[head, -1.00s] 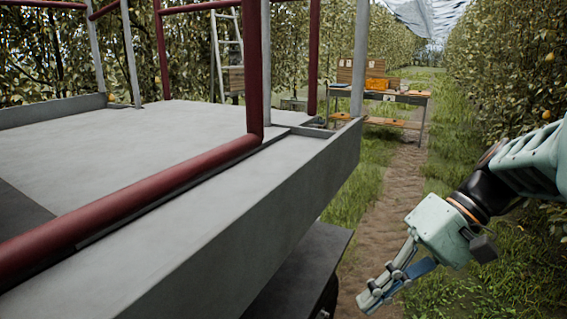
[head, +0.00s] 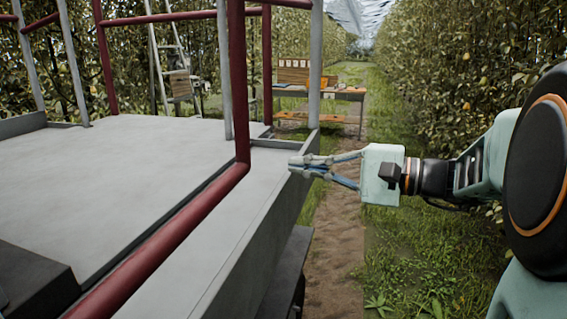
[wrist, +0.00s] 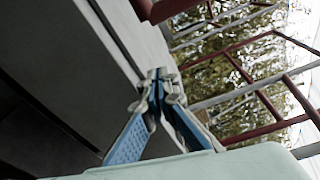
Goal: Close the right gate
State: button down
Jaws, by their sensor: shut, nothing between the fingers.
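A dark red tubular gate frame (head: 180,236) runs along the near right side of the grey platform, with its upright rising at the centre left of the head view. I cannot tell how far it stands from its closed position. Another red frame (head: 267,70) stands farther back by a grey post. My gripper (head: 294,165) is shut and empty, held level and pointing left, right of the near red upright and by the platform's right edge. In the wrist view its fingertips (wrist: 160,76) meet, with red tubes beyond them. I cannot tell whether the fingertips touch the platform.
The grey platform (head: 110,165) fills the left side, with a raised edge wall. A table (head: 340,93) with boxes stands down the row, and a ladder (head: 172,60) stands behind the platform. A dirt path (head: 338,230) and grass are free on the right; pear trees line it.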

jog(key=a+p, duration=0.1)
jog(key=a, duration=0.7)
jog(key=shift+s, duration=0.1)
dwell(0.4)
